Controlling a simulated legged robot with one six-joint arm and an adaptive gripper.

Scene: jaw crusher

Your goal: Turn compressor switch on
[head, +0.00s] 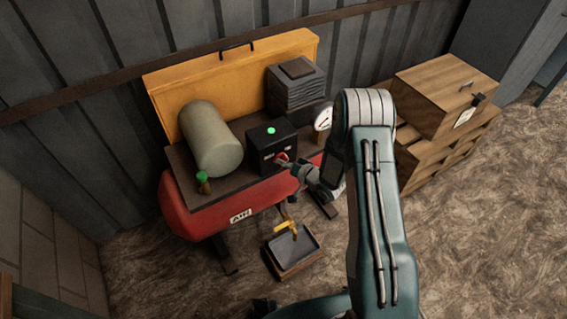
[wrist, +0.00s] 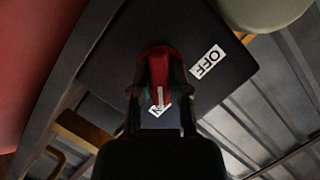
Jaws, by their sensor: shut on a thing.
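The compressor's black switch box (head: 263,142) has a bright green light (head: 270,130) on its top. A red switch knob (head: 282,158) is on its front face. In the wrist view the red knob (wrist: 160,62) carries a white line that runs down toward a partly hidden label (wrist: 160,110) showing an N. An OFF label (wrist: 207,61) is at the upper right of the knob. My gripper (head: 287,163) is shut on the knob, with its fingers on both sides of it in the wrist view (wrist: 158,82). The fingers hide part of the knob and the lower label.
The box stands on the red air tank (head: 190,215), beside a beige cylinder (head: 210,140), a finned block (head: 295,88) and a gauge (head: 323,117). A yellow panel (head: 170,90) is behind. A tray (head: 293,250) is below. Wooden crates (head: 445,90) stand right. Floor at right is clear.

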